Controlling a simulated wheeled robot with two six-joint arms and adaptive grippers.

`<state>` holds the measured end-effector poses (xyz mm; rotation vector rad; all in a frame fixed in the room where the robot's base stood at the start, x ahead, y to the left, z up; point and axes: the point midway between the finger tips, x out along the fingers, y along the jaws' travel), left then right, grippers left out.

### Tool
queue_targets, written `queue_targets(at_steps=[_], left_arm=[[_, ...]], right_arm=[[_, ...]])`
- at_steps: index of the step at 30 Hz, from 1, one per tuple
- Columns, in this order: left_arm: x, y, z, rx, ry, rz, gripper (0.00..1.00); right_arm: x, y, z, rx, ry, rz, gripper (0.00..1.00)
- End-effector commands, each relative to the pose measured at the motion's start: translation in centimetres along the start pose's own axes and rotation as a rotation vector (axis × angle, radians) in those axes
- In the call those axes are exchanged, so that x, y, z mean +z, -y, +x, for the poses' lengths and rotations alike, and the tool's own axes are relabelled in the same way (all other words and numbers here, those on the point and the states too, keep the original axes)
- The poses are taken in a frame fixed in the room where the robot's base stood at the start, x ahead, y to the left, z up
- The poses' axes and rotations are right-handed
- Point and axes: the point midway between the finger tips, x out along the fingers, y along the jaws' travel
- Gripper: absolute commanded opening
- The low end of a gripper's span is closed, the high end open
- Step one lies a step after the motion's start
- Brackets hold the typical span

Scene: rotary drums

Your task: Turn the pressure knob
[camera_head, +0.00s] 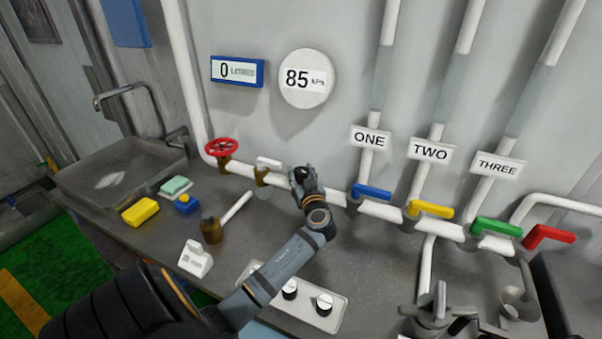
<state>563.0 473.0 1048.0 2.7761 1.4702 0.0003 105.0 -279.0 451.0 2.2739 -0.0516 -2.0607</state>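No knob in view carries a readable pressure label. A white round gauge (306,79) on the wall reads 85 kPa. My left gripper (300,175) is at the white horizontal pipe, just right of a white-handled brass valve (264,170). The gripper's dark body hides its fingertips and whatever is directly behind them, so I cannot tell whether it is open or holds anything. Two black-and-white knobs (324,304) sit on a pale plate (336,316) on the bench, partly behind my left forearm.
A red wheel valve (221,147) is left on the pipe. Blue (371,191), yellow (431,209), green (497,227) and red (549,236) levers line the right. Metal fittings (432,318) stand front right.

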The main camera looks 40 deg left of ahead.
Motion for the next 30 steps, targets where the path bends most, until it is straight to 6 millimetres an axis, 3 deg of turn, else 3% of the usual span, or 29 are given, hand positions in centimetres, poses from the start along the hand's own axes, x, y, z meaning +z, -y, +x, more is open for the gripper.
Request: queue_targets(at_steps=[1,6,17,26,27,30], left_arm=[[0.0,0.0,0.0,0.0,0.0,0.0,0.33],[0.0,0.0,0.0,0.0,0.0,0.0,0.12],[0.1,0.1,0.0,0.18,-0.003,0.003,0.12],[0.0,0.0,0.0,0.193,0.001,0.0,0.11],[0.0,0.0,0.0,0.193,0.001,0.0,0.46],[0.0,0.0,0.0,0.192,0.001,0.0,0.59]], right_arm=[[0.0,0.0,0.0,0.0,-0.001,0.0,0.0],[-0.1,-0.1,0.0,0.001,-0.002,0.0,0.0],[0.0,0.0,1.5,0.002,-0.003,0.0,0.0],[-0.1,0.0,1.4,0.001,-0.003,0.0,0.0],[0.0,0.0,1.4,0.001,-0.003,0.0,0.0],[0.0,0.0,1.4,0.001,-0.002,0.0,0.0]])
